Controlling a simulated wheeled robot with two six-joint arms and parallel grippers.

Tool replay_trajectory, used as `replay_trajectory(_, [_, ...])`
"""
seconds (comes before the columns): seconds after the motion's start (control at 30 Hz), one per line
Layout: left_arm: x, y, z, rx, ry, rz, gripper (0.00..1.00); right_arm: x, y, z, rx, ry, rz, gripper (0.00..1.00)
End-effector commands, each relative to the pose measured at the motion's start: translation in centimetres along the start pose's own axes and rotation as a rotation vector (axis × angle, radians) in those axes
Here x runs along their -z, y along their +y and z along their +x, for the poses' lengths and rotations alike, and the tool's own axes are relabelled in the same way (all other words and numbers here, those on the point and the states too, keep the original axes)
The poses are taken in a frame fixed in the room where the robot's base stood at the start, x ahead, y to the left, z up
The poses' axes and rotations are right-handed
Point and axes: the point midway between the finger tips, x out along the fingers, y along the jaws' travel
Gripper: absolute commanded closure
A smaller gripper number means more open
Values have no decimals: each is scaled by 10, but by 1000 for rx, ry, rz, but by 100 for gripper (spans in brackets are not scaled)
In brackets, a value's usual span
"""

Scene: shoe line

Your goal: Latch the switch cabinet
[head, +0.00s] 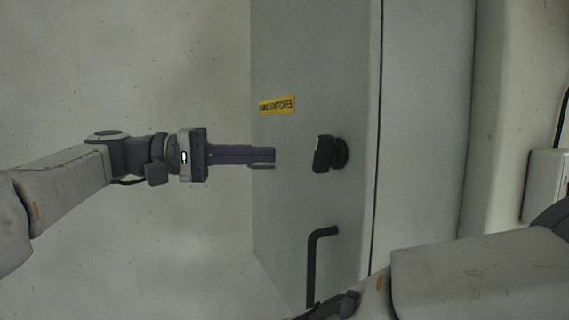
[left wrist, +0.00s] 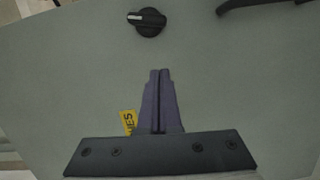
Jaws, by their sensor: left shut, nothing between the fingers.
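The switch cabinet's grey-green door (head: 290,195) fills the middle of the head view and most of the left wrist view (left wrist: 60,85). A black turn knob (head: 324,154) sits near the door's right side, its grip bar about upright in the head view. It also shows at the top of the left wrist view (left wrist: 148,21), with a white mark at one end of the bar. A black bent handle (head: 312,262) is below the knob. My left gripper (head: 272,155) is shut and empty, left of the knob and apart from it. My right gripper's fingers are not visible.
A yellow label (head: 277,105) is on the door above my left gripper. The door's right edge meets a pale frame (head: 425,120). A white box (head: 546,185) is on the far right. My right arm crosses the bottom right, near the handle's lower end.

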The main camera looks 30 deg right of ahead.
Motion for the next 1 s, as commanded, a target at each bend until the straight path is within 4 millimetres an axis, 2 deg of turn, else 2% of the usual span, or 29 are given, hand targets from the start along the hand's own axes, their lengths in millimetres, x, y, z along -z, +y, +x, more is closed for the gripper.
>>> replay_trajectory(0.13, [1, -2, -26, 0, 1, 0, 100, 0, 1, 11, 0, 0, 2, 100])
replay_trajectory(0.3, [0, 1, -43, -1, 0, -1, 100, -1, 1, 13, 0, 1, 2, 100])
replay_trajectory(0.83, [0, 1, -48, 1, 2, -3, 100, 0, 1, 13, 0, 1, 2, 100])
replay_trajectory(0.93, [6, -10, -51, 29, 37, -27, 100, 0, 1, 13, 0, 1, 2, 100])
replay_trajectory(1.0, [16, -33, -58, 83, 97, -70, 100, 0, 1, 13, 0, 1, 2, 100])
